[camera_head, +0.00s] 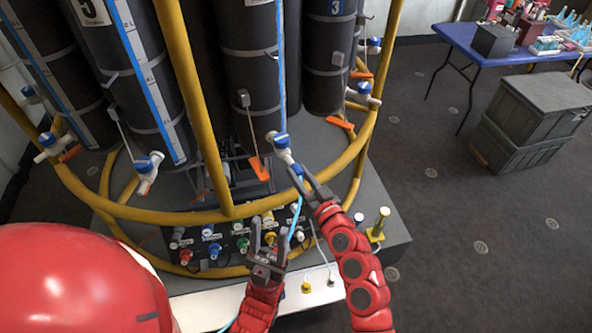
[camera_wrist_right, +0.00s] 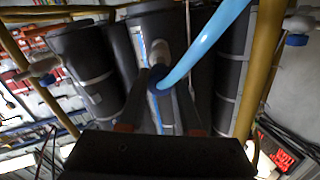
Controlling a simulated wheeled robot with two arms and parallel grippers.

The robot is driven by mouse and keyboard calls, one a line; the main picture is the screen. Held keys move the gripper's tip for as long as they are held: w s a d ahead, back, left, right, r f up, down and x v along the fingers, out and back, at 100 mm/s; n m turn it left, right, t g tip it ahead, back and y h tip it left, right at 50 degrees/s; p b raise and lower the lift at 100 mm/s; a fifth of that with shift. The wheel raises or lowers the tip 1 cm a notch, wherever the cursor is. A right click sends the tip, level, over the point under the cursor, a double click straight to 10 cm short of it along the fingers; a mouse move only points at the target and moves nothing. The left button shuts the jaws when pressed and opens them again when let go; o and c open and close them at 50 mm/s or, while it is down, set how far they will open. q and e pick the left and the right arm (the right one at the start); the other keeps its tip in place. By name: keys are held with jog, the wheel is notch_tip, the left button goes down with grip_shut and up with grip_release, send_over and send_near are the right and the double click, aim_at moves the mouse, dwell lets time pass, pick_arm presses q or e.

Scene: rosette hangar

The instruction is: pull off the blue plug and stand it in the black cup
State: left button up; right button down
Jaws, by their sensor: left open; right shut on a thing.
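The blue plug (camera_head: 297,170) sits at the lower end of a white valve fitting with a blue collar (camera_head: 281,140) on a dark cylinder. My right gripper (camera_head: 299,176) is shut on the plug. In the right wrist view the plug (camera_wrist_right: 159,84) shows as a dark blue ring between the fingers, in line with a pale fitting, with a light blue hose (camera_wrist_right: 207,38) running from it. I cannot tell whether plug and fitting still touch. My left gripper (camera_head: 269,236) is open and empty, low in front of the connector panel. I cannot pick out the black cup.
A yellow ring rail (camera_head: 229,212) with uprights surrounds the cylinders. A dark panel (camera_head: 217,262) with several coloured connectors lies below. A white ledge (camera_head: 208,309) is in front, with a small yellow fitting (camera_head: 306,288). Grey crates (camera_head: 532,105) and a blue table (camera_head: 465,41) stand right; floor between is clear.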

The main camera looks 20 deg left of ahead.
aim_at(301, 176)
jog(key=shift+s, duration=0.1)
jog(key=shift+s+d+f, duration=0.1)
jog(key=shift+s+d, duration=0.15)
jog(key=shift+d, duration=0.1)
jog(key=shift+b+v, duration=1)
jog(key=shift+v, duration=1.5)
